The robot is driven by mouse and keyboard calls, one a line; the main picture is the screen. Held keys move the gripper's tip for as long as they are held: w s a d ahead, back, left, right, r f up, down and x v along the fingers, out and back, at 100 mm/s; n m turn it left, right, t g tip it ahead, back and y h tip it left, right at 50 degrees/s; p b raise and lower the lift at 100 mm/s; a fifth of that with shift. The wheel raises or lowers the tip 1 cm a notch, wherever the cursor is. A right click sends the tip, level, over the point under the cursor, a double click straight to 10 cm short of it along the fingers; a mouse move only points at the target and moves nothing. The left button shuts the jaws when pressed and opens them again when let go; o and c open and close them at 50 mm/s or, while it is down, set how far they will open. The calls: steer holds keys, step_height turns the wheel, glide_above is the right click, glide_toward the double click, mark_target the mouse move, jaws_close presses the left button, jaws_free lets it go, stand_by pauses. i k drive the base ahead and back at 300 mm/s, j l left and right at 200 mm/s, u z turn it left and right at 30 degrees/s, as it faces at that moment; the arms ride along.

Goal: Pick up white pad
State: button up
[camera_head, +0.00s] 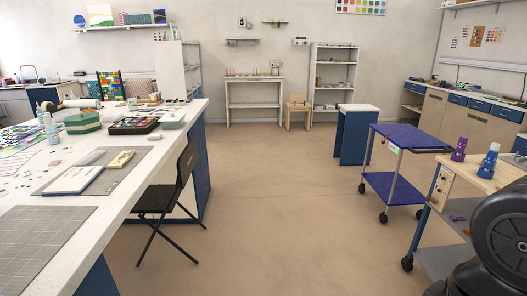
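A white pad (74,179) with a dark blue edge lies flat on a grey mat (128,170) on the long white worktable at the left. A smaller cream block (121,160) lies on the same mat, just right of and behind the pad. The pad's top is uncovered. My gripper is not in view, so its state and distance from the pad cannot be seen.
The worktable (150,183) also bears a gridded cutting mat (38,240), a green box (82,122) and a tray of coloured pieces (134,125). A black folding chair (163,199) stands against its right side. A purple cart (411,137) stands right. The middle floor is clear.

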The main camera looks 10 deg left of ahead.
mark_target(153, 137)
steer(key=i+j+u, duration=0.2)
steer(key=i, duration=0.45)
steer(key=i+u, duration=0.25)
steer(key=i, duration=0.4)
steer(key=i+l+u, duration=0.2)
steer(key=i, duration=0.5)
steer(key=i+u, duration=0.25)
steer(key=i, duration=0.4)
steer(key=i+u, duration=0.2)
steer(key=u, duration=0.25)
steer(key=i+u, duration=0.25)
steer(key=u, duration=0.25)
steer(key=i+l+u, duration=0.1)
steer(key=i+u, duration=0.15)
steer(key=u, duration=0.2)
steer(key=i+u, duration=0.55)
steer(key=k+j, duration=0.05)
steer(key=k, duration=0.05)
